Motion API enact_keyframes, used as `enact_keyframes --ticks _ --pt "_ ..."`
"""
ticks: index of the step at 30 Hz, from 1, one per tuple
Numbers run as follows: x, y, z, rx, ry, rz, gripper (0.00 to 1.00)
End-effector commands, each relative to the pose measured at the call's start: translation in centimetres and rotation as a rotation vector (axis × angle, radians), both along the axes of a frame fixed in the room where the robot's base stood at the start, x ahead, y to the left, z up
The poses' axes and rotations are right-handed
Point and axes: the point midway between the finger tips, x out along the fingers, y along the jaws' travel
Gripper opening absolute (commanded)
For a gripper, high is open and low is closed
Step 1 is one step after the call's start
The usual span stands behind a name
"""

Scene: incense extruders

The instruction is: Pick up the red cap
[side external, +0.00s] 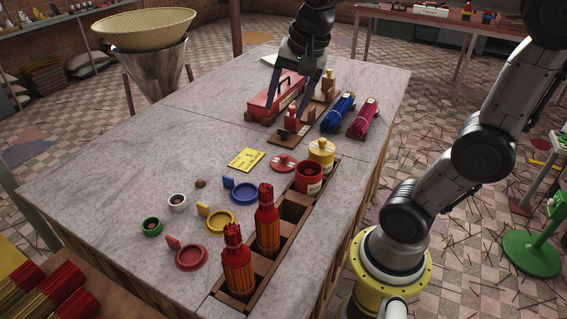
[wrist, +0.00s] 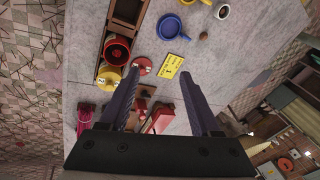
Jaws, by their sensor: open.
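The red cap (side external: 283,162), a round lid with a knob, lies on the grey table beside the open red jar (side external: 308,178). In the wrist view the cap (wrist: 141,66) lies near the left fingertip, and the open red jar (wrist: 117,50) is left of it. My gripper (side external: 288,106) is open and empty, pointing down above the far part of the table, beyond the cap. In the wrist view my gripper (wrist: 162,80) has its fingers wide apart, with nothing held between them.
A yellow lidded jar (side external: 321,152) stands close to the cap. A yellow card (side external: 246,160) lies left of it. A red box (side external: 268,98), a red-topped wooden piece (side external: 291,122) and blue and pink bundles (side external: 338,112) stand near my gripper.

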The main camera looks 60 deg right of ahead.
Motion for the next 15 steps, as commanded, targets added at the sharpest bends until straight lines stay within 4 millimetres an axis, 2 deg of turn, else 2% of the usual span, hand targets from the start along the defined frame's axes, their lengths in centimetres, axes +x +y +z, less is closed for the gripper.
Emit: enact_keyframes --ticks 1,6,9,12,15 --pt "1.7 -1.6 -0.6 0.028 0.037 -0.105 0.64" --pt "6.0 -7.0 -3.4 0.1 0.137 -0.405 0.64" --pt "7.4 -10.1 -5.7 0.123 0.193 -0.504 0.64" --pt "7.9 -12.5 -7.8 0.137 0.239 -0.554 0.64" --pt "7.6 -13.8 -9.6 0.15 0.278 -0.586 0.64"
